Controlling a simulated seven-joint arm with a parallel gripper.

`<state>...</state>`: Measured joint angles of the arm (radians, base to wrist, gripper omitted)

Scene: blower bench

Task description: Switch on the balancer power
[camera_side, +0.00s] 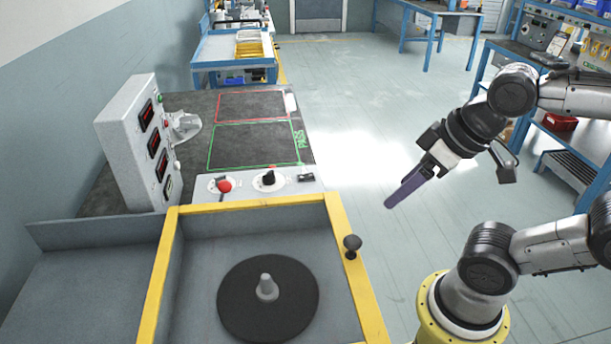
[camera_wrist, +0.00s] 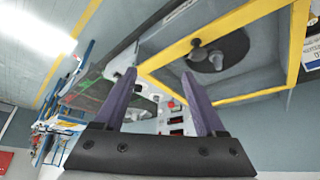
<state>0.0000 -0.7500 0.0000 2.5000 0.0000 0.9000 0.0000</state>
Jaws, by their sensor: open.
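The balancer has a yellow-framed bay (camera_side: 158,275) holding a black disc (camera_side: 240,315) with a grey hub. Its front control strip (camera_side: 240,193) carries a red knob (camera_side: 225,186), a black rotary knob (camera_side: 268,178) on a white dial and a small black switch (camera_side: 306,178) at the right end. I cannot read which is the power control. My gripper (camera_side: 390,204) is open and empty, in the air right of the balancer, its purple fingers pointing down-left, apart from the controls. In the wrist view the open fingers (camera_wrist: 158,76) frame the bench; the strip is small and partly hidden.
A grey display box (camera_side: 125,130) with red readouts stands at the left. A dark mat (camera_side: 250,146) with red and green outlines lies behind the strip. A black knob (camera_side: 352,243) rises from the yellow frame's right side. Open floor lies right of the bench.

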